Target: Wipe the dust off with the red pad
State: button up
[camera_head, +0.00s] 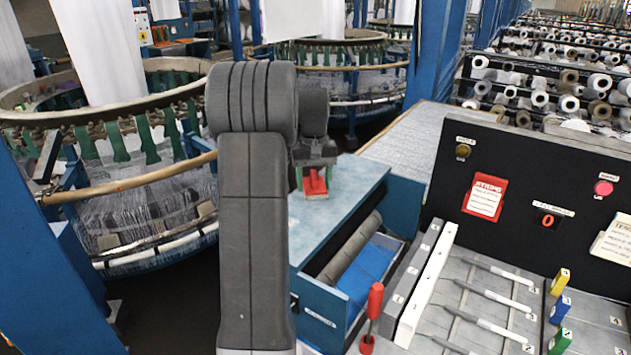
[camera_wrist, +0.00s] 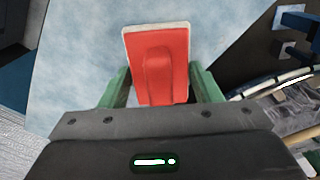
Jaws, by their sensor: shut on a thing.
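The red pad (camera_wrist: 158,80) has a red top with a raised grip and a pale edge beneath. My gripper (camera_wrist: 158,92) is shut on it, with one green finger on each side. In the head view the pad (camera_head: 315,183) is at or just above the blue-grey top of the cabinet (camera_head: 350,178), and my gripper (camera_head: 316,160) is over it. I cannot tell whether the pad touches the top. The cabinet top (camera_wrist: 80,60) looks mottled pale and blue. I cannot make out separate dust on it.
An open drawer (camera_head: 312,325) under the top holds a grey roll (camera_head: 350,245) and a blue cloth (camera_head: 368,272). A black control panel (camera_head: 540,190) and a tool tray stand to the right. The circular loom (camera_head: 120,190) is to the left.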

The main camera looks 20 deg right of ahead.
aim_at(314, 173)
jog(key=shift+r, duration=3)
jog(key=shift+r, duration=1.5)
